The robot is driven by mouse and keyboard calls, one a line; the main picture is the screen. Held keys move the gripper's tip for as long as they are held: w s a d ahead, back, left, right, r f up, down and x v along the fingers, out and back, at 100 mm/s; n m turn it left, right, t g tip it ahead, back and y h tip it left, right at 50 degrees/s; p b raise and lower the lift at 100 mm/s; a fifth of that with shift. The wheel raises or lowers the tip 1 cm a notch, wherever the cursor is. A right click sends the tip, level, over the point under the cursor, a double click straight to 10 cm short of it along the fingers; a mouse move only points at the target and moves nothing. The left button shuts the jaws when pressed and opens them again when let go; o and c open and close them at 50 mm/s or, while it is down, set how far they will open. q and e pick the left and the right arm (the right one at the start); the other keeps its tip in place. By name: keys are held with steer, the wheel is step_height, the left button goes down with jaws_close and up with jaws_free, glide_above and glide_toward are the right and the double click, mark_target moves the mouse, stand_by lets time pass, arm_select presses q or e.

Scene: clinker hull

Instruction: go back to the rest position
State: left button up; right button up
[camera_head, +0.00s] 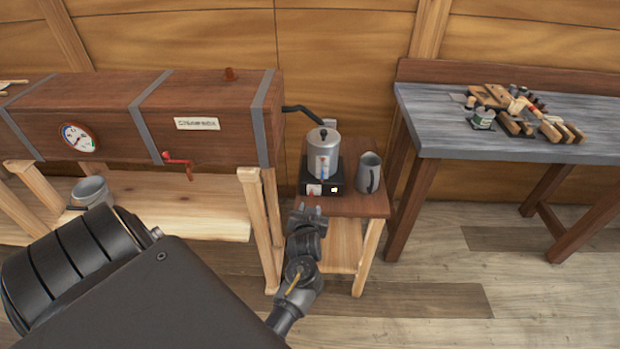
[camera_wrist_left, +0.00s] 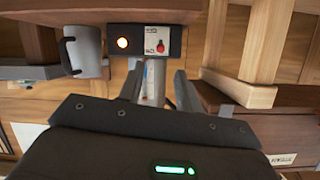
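My left gripper (camera_head: 309,209) is in front of the small wooden stand (camera_head: 345,205), just short of its front edge. It is open and empty; in the left wrist view its two fingers (camera_wrist_left: 158,88) stand apart. Behind it on the stand is a black burner box (camera_head: 322,178) with a lit lamp and a red switch on a white plate; these also show upside down in the wrist view (camera_wrist_left: 146,42). A silver pot (camera_head: 323,152) stands on the burner. My right gripper is not in view.
A grey mug (camera_head: 368,173) stands right of the burner. The long wooden steam box (camera_head: 130,120) on trestles is to the left, with a metal pail (camera_head: 91,191) below. A workbench (camera_head: 440,130) with tools stands at the right. The floor in front is clear.

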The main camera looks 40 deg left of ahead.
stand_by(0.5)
arm_select(q)
steer(key=s+d+f+m+g+h, duration=0.1)
steer(key=s+d+f+m+h, duration=0.15)
steer(key=d+f, duration=0.55)
steer(key=s+d+f+m+h, duration=0.1)
steer(key=d+f+h, duration=0.25)
steer(key=f, duration=0.85)
steer(key=s+d+f+m+g+h, duration=0.1)
steer(key=s+d+f+g, duration=0.25)
steer(key=s+f, duration=0.6)
steer(key=s+a+f+m+g, duration=0.1)
steer(key=s+f, duration=0.5)
steer(key=s, duration=1)
steer(key=s+a+f+m+g+h, duration=0.1)
steer(key=s+f+g, duration=0.3)
steer(key=s, duration=1.2)
step_height(320, 180, down, 3)
steer(key=shift+s+r+m+g, duration=0.1)
steer(key=shift+s+m+g, duration=0.25)
steer(key=shift+m, duration=0.1)
steer(key=shift+s+a, duration=0.1)
steer(key=shift+a, duration=0.05)
